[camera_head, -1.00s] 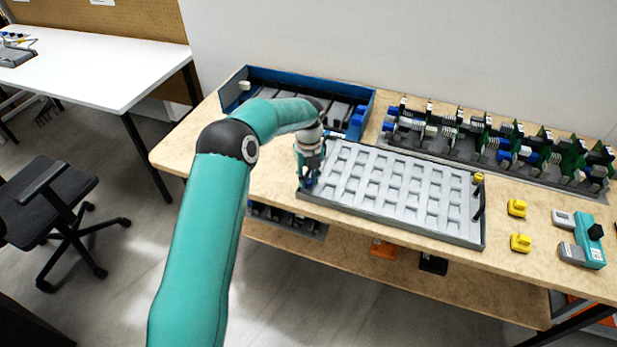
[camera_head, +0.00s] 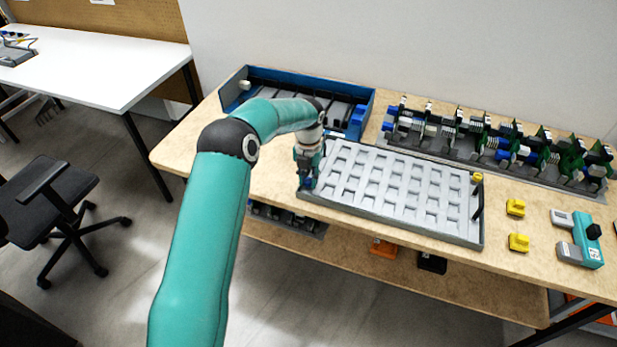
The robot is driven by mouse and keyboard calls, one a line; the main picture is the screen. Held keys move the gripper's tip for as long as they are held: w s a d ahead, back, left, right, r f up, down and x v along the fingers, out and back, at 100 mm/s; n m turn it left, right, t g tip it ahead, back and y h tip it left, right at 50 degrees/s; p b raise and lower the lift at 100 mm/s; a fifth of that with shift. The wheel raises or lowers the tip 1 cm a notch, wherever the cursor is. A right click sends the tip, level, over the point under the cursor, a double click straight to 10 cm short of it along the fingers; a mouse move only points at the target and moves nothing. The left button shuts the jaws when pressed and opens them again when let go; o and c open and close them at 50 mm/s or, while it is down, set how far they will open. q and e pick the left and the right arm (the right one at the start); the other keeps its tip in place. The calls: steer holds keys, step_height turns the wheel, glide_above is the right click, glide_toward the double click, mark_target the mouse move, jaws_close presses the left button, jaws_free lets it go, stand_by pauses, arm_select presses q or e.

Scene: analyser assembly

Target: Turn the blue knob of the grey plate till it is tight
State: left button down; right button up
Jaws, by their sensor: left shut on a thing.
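The grey plate (camera_head: 400,195) lies on the wooden bench, a light grey panel with rows of rectangular recesses in a dark frame. A yellow knob (camera_head: 477,178) and a black handle (camera_head: 478,207) are at its right end. My left gripper (camera_head: 307,184) points down at the plate's left end and is shut on the blue knob (camera_head: 309,183). Only a little blue shows between and below the fingers; the rest of the knob is hidden. How tight it sits cannot be seen. My right gripper is not in view.
A blue tray (camera_head: 245,72) with dark parts stands behind my left arm. A rack of green boards (camera_head: 500,150) runs along the back. Two yellow pieces (camera_head: 517,207) and a teal device (camera_head: 581,240) lie at the right. Bare bench lies left of the plate.

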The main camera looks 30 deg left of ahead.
mark_target(308, 179)
arm_select(q)
steer(key=shift+w+a+r, duration=0.2)
steer(key=shift+r, duration=0.1)
steer(key=c, duration=1.1)
jaws_free()
steer(key=shift+o, duration=0.8)
steer(key=shift+s+d+f, duration=0.1)
steer(key=shift+f, duration=0.05)
step_height(308, 179, up, 12)
